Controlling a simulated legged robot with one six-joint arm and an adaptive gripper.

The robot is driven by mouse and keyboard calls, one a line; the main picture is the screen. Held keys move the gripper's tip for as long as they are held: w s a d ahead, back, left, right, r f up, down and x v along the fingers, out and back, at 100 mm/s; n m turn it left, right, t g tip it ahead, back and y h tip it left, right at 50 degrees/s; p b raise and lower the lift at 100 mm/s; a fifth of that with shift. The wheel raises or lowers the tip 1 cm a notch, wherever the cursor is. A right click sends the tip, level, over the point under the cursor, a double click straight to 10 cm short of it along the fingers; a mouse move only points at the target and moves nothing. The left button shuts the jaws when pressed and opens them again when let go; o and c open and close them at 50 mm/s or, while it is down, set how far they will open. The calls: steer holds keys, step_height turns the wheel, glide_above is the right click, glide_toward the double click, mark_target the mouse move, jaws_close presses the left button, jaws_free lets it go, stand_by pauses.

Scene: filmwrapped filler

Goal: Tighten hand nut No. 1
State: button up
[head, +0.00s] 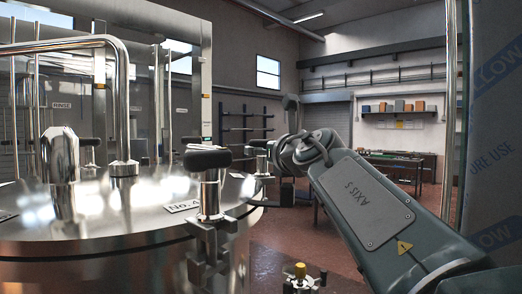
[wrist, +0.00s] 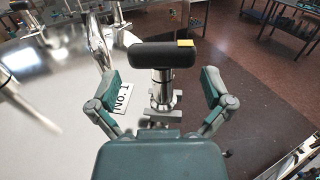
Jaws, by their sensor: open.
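Hand nut No. 1 (wrist: 150,56) is a black bar handle with a yellow patch at its right end, on an upright metal stem at the lid's edge. The label No. 1 (wrist: 122,98) lies on the shiny lid (wrist: 62,75) to its left. My gripper (wrist: 161,80) is open, one finger on each side of the stem, with gaps showing. The handle appears beyond the fingertips in the wrist view. In the head view my arm reaches toward the lid's far right edge; its gripper is not clearly seen there.
Another black-handled hand nut (head: 207,159), labelled No. 4 (head: 184,206), stands on the near lid edge. A bent metal pipe (head: 121,95) rises from the lid. Wrapped film panels (head: 495,140) stand close at the right.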

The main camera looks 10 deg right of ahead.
steer(key=s+d, duration=0.1)
steer(key=s, duration=0.8)
steer(key=shift+d, duration=0.3)
